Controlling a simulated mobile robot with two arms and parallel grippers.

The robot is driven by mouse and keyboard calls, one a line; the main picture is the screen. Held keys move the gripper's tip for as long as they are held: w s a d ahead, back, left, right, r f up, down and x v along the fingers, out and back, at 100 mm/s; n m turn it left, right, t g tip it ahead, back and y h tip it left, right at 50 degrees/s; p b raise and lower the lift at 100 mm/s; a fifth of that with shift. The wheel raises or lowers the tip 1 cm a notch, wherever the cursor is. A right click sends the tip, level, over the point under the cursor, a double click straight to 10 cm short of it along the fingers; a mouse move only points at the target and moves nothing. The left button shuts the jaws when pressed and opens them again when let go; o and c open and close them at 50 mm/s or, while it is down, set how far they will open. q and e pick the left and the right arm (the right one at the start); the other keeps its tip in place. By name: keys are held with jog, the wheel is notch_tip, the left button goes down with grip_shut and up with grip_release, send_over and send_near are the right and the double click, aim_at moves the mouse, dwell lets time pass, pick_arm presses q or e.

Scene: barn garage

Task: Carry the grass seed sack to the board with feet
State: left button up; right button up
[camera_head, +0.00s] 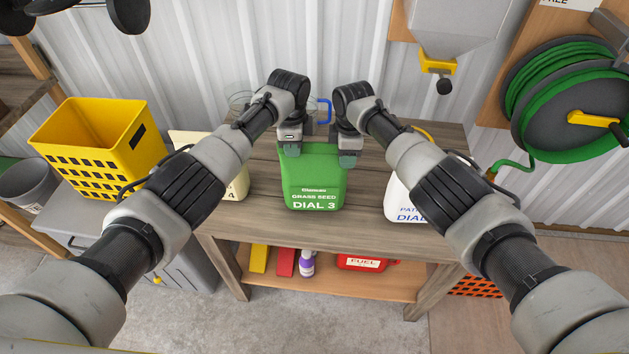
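The green grass seed sack (315,178), marked "GRASS SEED DIAL 3", is upright at the middle of the wooden workbench (270,222). My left gripper (289,148) is at the sack's upper left corner, and my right gripper (347,158) is at its upper right corner. Both look close to or touching the sack. The gaps between their fingers are hidden, so I cannot tell whether they are shut on it. I cannot tell whether the sack's base rests on the bench. I cannot make out a board with feet in this view.
A cream sack (240,184) stands left and a white sack (402,205) right, both partly behind my arms. Clear containers (240,101) and a blue-handled item (325,111) are behind. A yellow crate (98,148) is left; a green hose reel (565,100) hangs right.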

pick_arm(q)
grip_shut()
pick_arm(e)
grip_shut()
pick_arm(q)
jog(key=shift+w+r, duration=0.15)
jog(key=shift+r, duration=0.1)
pick_arm(e)
jog(key=shift+w+r, duration=0.15)
jog(key=shift+r, duration=0.1)
